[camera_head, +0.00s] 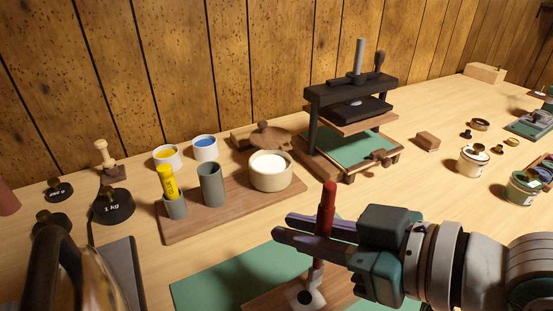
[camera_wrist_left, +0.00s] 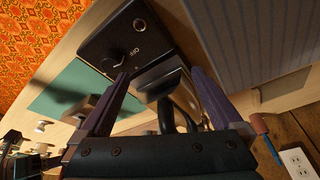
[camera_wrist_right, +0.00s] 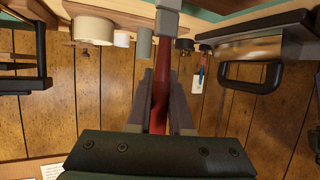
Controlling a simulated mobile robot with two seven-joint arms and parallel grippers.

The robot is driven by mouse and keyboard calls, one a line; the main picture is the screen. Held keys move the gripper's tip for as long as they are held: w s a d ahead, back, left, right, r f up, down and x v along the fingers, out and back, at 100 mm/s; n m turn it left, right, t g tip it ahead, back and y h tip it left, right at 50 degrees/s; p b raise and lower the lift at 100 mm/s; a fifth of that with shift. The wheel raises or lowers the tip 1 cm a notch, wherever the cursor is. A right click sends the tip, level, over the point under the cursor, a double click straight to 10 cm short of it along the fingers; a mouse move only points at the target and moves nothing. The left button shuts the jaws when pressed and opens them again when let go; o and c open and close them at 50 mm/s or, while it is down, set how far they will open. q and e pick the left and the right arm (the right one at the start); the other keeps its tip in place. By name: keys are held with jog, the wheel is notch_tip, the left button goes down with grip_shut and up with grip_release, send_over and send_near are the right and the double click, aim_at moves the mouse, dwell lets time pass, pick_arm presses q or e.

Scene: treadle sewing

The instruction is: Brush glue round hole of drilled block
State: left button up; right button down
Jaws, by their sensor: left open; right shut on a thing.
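My right gripper (camera_head: 318,228) is shut on an upright brush with a red handle (camera_head: 327,205). The brush also shows between the fingers in the right wrist view (camera_wrist_right: 160,95), its pale grey end at the top edge. Its lower end is over the brown block (camera_head: 262,298) at the bottom of the head view. A pale patch (camera_head: 317,297) with a dark hole (camera_head: 305,297) shows there; I cannot tell how much is glue. The cream pot (camera_head: 270,178) holds white glue.
A wooden board (camera_head: 225,210) carries the pot and two grey cups, one holding a yellow tube (camera_head: 167,182). A press (camera_head: 350,110) stands behind. A dark-handled metal iron (camera_head: 75,265) and black weights (camera_head: 113,207) are at left. A green mat (camera_head: 220,278) lies under the block.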

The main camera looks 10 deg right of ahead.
pick_arm(q)
jog(key=shift+a+r+p, duration=0.1)
jog(key=shift+r+p, duration=0.55)
jog(key=shift+r, duration=0.25)
jog(key=shift+r+p, duration=0.55)
pick_arm(e)
jog(key=a, duration=0.1)
jog(key=s+a, duration=0.1)
jog(key=a, duration=0.2)
jog(key=shift+s+a, duration=0.3)
jog(key=shift+s, duration=0.05)
pick_arm(q)
jog(key=shift+f, duration=0.3)
jog(key=shift+f+b, duration=0.95)
jog(key=shift+b, duration=0.25)
jog(key=shift+f, duration=0.1)
pick_arm(e)
jog(key=w+d, duration=0.2)
jog(key=d, duration=0.3)
jog(key=shift+d, duration=0.35)
